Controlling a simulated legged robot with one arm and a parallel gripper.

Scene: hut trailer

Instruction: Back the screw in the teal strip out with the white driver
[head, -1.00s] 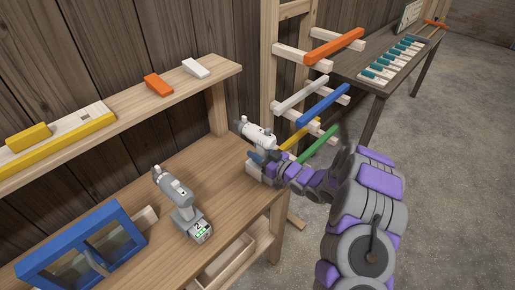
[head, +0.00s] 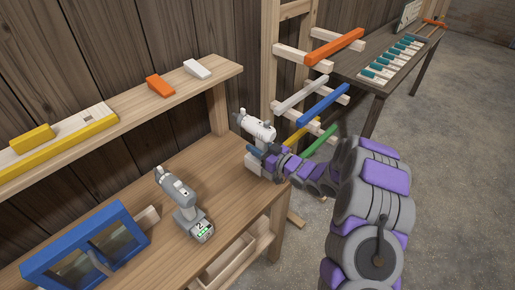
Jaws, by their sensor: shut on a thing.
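The white driver (head: 260,129) is upright near the right end of the wooden bench, its nose pointing left. My gripper (head: 259,149) is shut on its handle, coming from the right. The gripper's fingers partly hide the handle. The driver's base shows below the fingers; I cannot tell if it clears the bench top. Several teal strips (head: 387,62) lie in a row with pale pieces on the far table at the upper right. No screw can be made out at this distance.
A grey driver (head: 178,192) stands on the bench (head: 143,185), left of the white one. A blue-framed box (head: 84,250) is at lower left. A shelf (head: 131,98) runs above the bench. Colored bars on a wooden rack (head: 324,105) stand behind my arm. Grey floor is open at right.

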